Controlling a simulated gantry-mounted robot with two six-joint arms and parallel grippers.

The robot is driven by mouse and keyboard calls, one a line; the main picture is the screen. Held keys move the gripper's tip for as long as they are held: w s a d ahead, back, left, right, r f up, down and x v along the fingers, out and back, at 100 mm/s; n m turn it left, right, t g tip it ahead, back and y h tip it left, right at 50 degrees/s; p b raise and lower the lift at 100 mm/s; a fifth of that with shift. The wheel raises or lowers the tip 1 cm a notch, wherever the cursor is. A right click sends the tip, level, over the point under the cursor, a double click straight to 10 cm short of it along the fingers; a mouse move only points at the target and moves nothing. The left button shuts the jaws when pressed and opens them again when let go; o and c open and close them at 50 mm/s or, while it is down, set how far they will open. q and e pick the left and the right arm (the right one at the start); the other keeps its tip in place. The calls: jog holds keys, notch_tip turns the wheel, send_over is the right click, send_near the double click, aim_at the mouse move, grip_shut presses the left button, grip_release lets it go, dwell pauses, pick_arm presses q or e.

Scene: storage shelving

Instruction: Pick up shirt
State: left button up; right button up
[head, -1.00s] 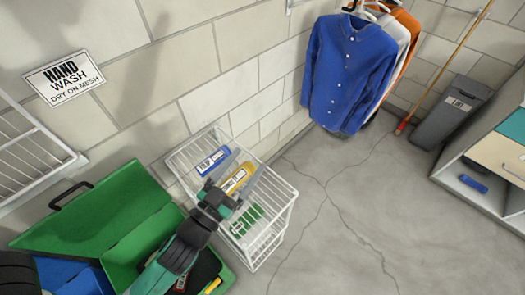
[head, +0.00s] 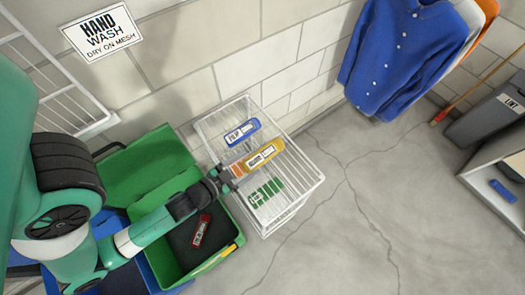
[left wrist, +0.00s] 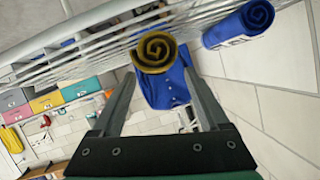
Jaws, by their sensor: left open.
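A blue button-up shirt (head: 400,55) hangs by the wall at the upper right in the head view; it also shows behind the rolls in the left wrist view (left wrist: 168,90). A yellow labelled roll (head: 263,154) lies on the white wire rack (head: 300,190). Its spiral end (left wrist: 156,53) faces the left wrist camera. My left gripper (head: 237,170) is open at the roll's near left end, its fingers to either side in the left wrist view. I cannot tell whether they touch it. My right gripper is not in view.
A blue roll (head: 242,131) and a green striped item (head: 266,192) are also on the rack. White and orange garments hang behind the shirt.

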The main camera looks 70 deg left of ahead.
aim_at(261, 155)
pick_arm(q)
jog(key=shift+x, duration=1.3)
jog(key=x, duration=0.4)
jog(key=shift+w+a+f, duration=0.1)
jog(key=shift+w+f, duration=0.05)
jog(key=shift+w, duration=0.15)
jog(key=c, duration=1.2)
jog(key=shift+o, duration=0.2)
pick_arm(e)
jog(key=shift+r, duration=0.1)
